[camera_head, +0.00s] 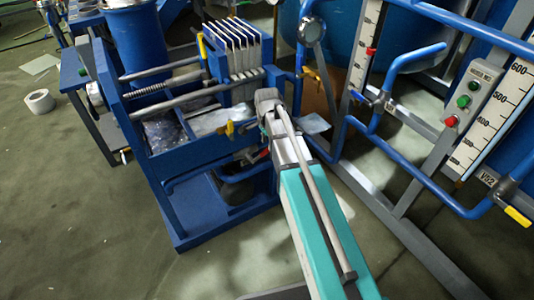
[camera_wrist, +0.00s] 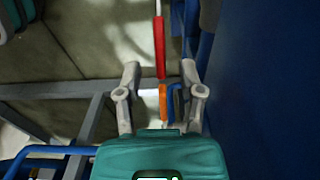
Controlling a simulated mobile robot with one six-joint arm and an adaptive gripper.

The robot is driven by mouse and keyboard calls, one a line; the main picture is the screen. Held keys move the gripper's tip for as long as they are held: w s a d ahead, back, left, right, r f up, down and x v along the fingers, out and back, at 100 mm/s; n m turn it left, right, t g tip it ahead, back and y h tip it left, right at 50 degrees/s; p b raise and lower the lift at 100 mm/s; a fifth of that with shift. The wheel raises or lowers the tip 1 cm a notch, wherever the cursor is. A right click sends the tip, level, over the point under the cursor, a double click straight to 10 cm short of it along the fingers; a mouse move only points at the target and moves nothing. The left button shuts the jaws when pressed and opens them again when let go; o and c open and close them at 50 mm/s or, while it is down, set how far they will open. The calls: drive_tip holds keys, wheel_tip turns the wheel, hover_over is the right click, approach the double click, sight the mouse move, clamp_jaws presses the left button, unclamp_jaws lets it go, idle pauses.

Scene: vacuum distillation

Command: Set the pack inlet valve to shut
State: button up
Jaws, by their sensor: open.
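In the head view my gripper (camera_head: 270,103) is at the right front of a blue filter press with upright plates (camera_head: 238,55). In the wrist view my gripper (camera_wrist: 160,82) is open, with one finger on each side. A red bar (camera_wrist: 159,45) with an orange part (camera_wrist: 163,103) below it runs between the fingers; I cannot tell whether either finger touches it. A small blue bracket (camera_wrist: 176,100) is beside the orange part. I cannot tell which handle is the pack inlet valve.
Blue pipes (camera_head: 395,75), level scales (camera_head: 493,115) and a button box (camera_head: 466,98) stand to the right. A yellow-handled valve (camera_head: 517,216) is at the far right. In the wrist view a blue wall (camera_wrist: 265,85) is close on the right. Open floor (camera_head: 65,220) lies left of the press.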

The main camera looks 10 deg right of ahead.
sight(267, 149)
drive_tip(key=shift+f+b, duration=1.5)
drive_tip(key=shift+f, duration=0.35)
clamp_jaws()
